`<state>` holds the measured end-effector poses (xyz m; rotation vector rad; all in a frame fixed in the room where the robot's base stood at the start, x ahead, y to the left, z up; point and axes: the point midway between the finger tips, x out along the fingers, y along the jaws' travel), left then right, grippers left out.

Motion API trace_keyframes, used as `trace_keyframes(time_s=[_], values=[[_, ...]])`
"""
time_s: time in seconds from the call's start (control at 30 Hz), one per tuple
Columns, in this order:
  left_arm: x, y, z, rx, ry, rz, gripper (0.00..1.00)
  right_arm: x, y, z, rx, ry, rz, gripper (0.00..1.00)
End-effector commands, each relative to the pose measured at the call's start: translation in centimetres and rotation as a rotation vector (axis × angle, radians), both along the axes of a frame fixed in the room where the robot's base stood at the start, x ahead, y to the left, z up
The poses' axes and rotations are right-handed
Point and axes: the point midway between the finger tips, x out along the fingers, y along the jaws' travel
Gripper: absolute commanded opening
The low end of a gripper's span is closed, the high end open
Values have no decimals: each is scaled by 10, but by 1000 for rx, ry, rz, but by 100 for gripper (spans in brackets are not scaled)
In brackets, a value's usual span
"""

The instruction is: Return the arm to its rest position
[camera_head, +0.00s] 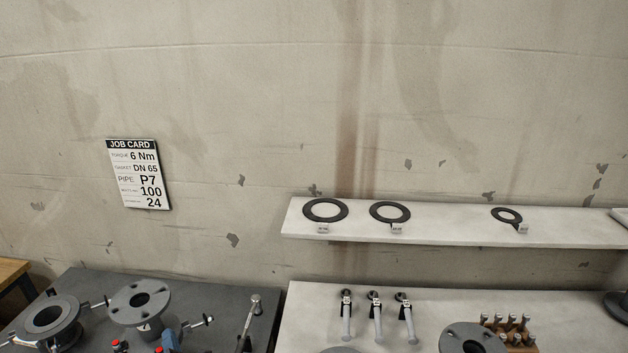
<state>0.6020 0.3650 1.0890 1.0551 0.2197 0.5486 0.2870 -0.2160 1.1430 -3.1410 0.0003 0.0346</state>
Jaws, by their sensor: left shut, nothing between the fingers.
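My left gripper is hard to make out. At most a small part of it shows low in the view, among the dark, red and blue parts at the bottom edge. Its jaws look shut, with nothing seen between them. I see no arm reaching over the shelf or the pale bench. My right gripper is not in view.
The dark bench (222,289) holds two grey flanged pipe parts (139,301) and a silver-headed tool (255,300). The pale bench (317,307) holds three grey-handled tools (375,318), a flange (470,340) and a bolt block (510,330). A shelf (450,222) bears three gaskets (390,211).

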Motion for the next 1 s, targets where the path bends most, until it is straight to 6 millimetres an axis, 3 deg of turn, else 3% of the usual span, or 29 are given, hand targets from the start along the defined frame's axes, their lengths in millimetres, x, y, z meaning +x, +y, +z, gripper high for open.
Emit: trace_keyframes(time_s=[0.3, 0.53, 0.7, 0.8, 1.0], values=[[-109, -73, -1, 1063, 332, -54, 0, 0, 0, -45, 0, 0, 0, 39], [-197, -118, -18, 1675, 511, -71, 0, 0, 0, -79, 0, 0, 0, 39], [-253, -138, -33, 1931, 579, -118, 0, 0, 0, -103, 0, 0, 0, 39], [-278, -144, -43, 1988, 597, -161, 0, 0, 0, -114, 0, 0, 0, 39], [-311, -148, -70, 1995, 635, -254, 0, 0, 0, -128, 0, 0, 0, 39]])
